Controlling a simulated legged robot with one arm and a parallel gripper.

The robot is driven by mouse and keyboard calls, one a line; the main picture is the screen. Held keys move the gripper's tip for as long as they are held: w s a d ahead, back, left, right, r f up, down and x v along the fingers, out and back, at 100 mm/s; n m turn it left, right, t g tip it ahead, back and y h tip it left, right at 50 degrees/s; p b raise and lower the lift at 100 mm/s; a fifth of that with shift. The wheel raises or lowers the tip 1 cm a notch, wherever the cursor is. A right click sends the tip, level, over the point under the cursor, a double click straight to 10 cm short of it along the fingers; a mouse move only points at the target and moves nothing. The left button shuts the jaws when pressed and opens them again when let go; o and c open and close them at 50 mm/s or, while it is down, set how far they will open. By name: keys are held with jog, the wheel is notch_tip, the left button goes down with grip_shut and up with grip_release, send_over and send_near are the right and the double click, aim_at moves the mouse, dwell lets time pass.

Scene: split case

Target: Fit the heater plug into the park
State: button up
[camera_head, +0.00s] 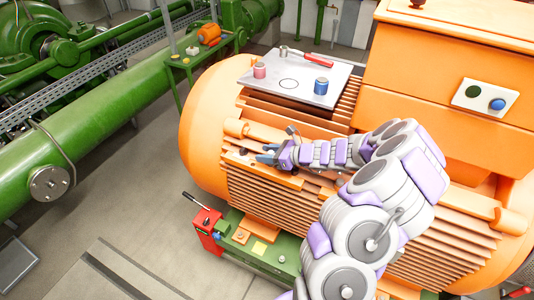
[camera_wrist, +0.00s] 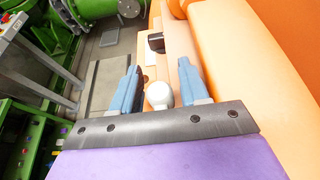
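My gripper (camera_head: 266,153) is at the left end of the orange motor (camera_head: 205,120), close to its side. In the wrist view my gripper (camera_wrist: 159,67) has its two blue fingers spread apart. A white rounded knob (camera_wrist: 159,95) shows between the finger bases; I cannot tell whether it is part of my gripper or another thing. A dark block (camera_wrist: 156,42) sits ahead of the fingertips on a pale ledge, apart from them. A small dark spot (camera_head: 243,152) shows on the motor's side, left of my gripper. I cannot clearly identify the heater plug or the park.
A grey plate (camera_head: 262,85) on the motor holds a pink can (camera_head: 259,70), a blue can (camera_head: 321,86) and a red-handled tool (camera_head: 315,58). A green base with a red box (camera_head: 206,228) lies below. Bare floor (camera_head: 130,200) is at left, beside a green pipe (camera_head: 95,130).

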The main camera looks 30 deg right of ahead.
jog(key=shift+o, duration=1)
jog(key=v, duration=1.7)
jog(key=shift+d+p, duration=0.2)
jog(key=shift+p, duration=0.1)
jog(key=shift+r, duration=0.1)
jog(key=s+a+n+g+b, duration=0.4)
jog(key=a+n, duration=0.3)
jog(key=a, duration=0.5)
jog(key=s+a+n+g+b, duration=0.2)
jog(key=s+a+n+g, duration=0.25)
jog(key=a+n, duration=0.6)
jog(key=s+a+f+n+g+h+b, duration=0.1)
jog(key=s+a+n+g+h+b, duration=0.15)
jog(key=s+a, duration=0.4)
jog(key=s+d+f+n+h+b, duration=0.1)
jog(key=s+d+n+h+b, duration=0.1)
jog(key=s, duration=0.4)
jog(key=s+d+f+n+g+h+b, duration=0.1)
jog(key=s+f+n+h+b, duration=0.1)
jog(key=s+n+h, duration=0.2)
jog(key=s+n, duration=0.2)
jog(key=s, duration=0.1)
jog(key=shift+d+f+g, duration=0.3)
jog(key=shift+d+f, duration=0.05)
jog(key=shift+d, duration=0.05)
